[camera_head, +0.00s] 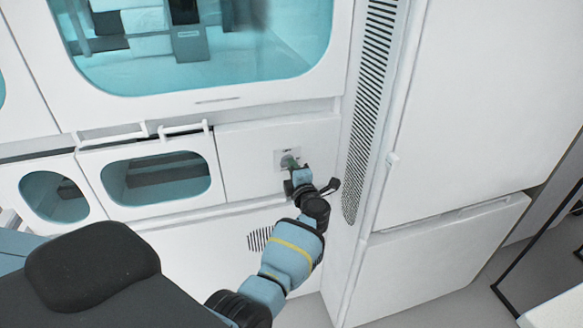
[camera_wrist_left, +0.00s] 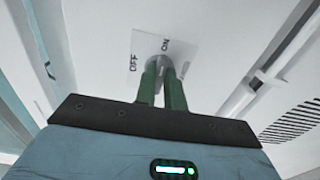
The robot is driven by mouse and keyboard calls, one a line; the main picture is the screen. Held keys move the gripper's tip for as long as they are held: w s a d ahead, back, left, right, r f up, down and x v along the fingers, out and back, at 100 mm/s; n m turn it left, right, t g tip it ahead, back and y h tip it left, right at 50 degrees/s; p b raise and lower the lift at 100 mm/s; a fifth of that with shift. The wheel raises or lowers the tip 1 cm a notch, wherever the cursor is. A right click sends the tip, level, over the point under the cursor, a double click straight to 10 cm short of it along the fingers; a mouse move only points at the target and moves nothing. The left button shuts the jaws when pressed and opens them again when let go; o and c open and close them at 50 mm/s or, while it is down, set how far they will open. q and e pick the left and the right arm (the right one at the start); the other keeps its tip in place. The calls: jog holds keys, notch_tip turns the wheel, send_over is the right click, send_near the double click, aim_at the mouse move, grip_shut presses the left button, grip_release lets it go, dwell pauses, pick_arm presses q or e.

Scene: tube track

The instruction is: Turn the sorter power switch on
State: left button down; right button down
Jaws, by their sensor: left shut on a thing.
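The sorter power switch sits on a pale plate (camera_head: 280,154) on the white machine front, right of the small windows. In the left wrist view the plate (camera_wrist_left: 180,45) carries the words OFF on the left and ON at the top. The grey switch knob (camera_wrist_left: 164,61) is partly hidden by my fingers, and I cannot tell which word it points to. My left gripper (camera_head: 291,163) reaches the plate from below. In the left wrist view its two green fingers (camera_wrist_left: 163,70) are shut on the knob. My right gripper is not in view.
A large teal window (camera_head: 215,60) is above, and small windows with handles (camera_head: 155,178) are to the left. A vertical vent strip (camera_head: 370,100) and a tall white cabinet (camera_head: 480,110) stand to the right.

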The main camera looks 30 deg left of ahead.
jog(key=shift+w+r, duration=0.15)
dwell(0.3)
pick_arm(q)
jog(key=c, duration=1.5)
grip_release()
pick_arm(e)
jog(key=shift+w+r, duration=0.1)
